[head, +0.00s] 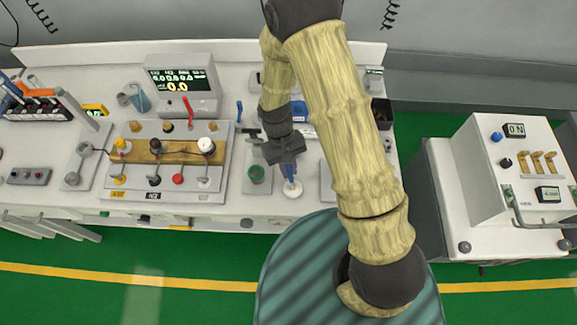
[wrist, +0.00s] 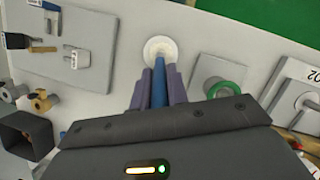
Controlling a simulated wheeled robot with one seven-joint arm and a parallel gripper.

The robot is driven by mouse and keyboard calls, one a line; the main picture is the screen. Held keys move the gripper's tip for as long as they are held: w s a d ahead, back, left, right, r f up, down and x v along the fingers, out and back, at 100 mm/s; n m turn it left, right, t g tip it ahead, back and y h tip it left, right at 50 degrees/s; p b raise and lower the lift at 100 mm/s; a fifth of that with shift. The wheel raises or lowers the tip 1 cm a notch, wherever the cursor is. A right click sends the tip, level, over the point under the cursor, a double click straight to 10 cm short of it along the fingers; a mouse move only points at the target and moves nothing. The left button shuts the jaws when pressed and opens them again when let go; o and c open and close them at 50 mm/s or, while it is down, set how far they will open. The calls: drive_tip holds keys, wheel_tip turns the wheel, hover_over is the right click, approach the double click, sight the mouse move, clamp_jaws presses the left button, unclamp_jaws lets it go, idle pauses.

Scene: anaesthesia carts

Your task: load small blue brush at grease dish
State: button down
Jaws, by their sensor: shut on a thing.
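My gripper (head: 289,168) is shut on the small blue brush (wrist: 159,84), which sits between the two purple fingers in the wrist view. The brush points away from my gripper, down toward a small round white dish (head: 293,191), which I take to be the grease dish. The dish (wrist: 160,48) also shows just beyond the brush in the wrist view, with a pale yellowish middle. The brush's tip overlaps the dish in the picture. I cannot tell whether it touches. The upper part of the brush is hidden by my gripper.
A green-ringed holder (head: 257,174) stands left of the dish. A panel with knobs and a brass bar (head: 165,150) lies further left, below a display box (head: 183,85). A pale plate (wrist: 75,45) with small fittings lies beside the dish. A white cart (head: 500,190) stands at right.

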drive_tip(key=shift+r+p, duration=2.8)
drive_tip(key=shift+r, duration=0.75)
drive_tip(key=shift+f, duration=0.1)
